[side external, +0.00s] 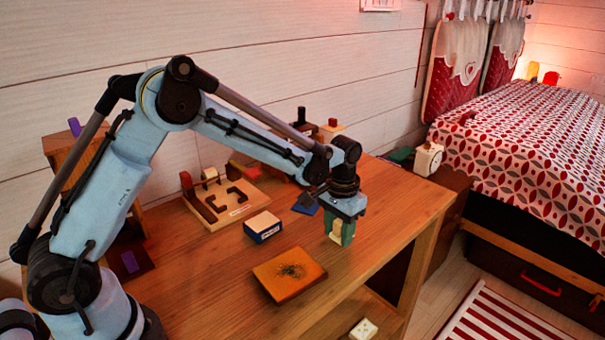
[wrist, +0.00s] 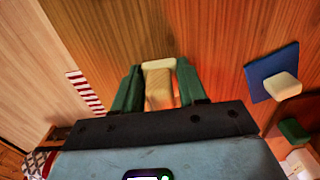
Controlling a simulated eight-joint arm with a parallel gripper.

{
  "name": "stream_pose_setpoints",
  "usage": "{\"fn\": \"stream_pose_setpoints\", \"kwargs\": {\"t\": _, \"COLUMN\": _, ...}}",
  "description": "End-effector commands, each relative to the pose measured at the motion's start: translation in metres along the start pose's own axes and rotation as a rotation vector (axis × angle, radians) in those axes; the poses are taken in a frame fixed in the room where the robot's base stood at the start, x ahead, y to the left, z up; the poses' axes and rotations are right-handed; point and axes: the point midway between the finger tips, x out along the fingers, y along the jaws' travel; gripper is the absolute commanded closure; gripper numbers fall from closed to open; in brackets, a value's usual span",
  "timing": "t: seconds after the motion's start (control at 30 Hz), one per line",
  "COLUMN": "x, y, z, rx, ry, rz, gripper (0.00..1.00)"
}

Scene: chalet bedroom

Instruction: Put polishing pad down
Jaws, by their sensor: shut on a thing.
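My gripper (wrist: 160,88) has green fingers shut on a small block with a cream end and a wood-coloured body, which I take as the polishing pad (wrist: 159,66). In the side view my gripper (side external: 341,231) points down near the table's right edge, with the pad's pale end (side external: 336,238) showing low between the fingers. Whether the pad touches the wooden table (side external: 215,275) is hard to tell. An orange-brown board (side external: 288,276) with dark specks on top lies on the table, to the left of and nearer than my gripper.
A cream-topped blue box (side external: 262,226) stands left of my gripper. Behind it is a wooden tray (side external: 225,212) with dark shapes. A blue plate (wrist: 262,77) with a cream block lies at right in the wrist view. The table's front left is bare.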

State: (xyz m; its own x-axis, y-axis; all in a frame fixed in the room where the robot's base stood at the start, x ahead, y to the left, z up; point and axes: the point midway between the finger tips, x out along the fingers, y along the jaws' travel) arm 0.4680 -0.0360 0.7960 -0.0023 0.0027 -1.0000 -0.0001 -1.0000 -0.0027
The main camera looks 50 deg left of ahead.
Motion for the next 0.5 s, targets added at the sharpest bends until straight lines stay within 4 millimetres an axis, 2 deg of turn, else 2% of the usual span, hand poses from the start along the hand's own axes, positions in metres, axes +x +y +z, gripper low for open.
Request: {"fn": "stream_pose_setpoints", "kwargs": {"t": 0.5, "x": 0.0088, "y": 0.0004, "z": 0.0, "rx": 0.0, "ry": 0.0, "rz": 0.0, "gripper": 0.87}}
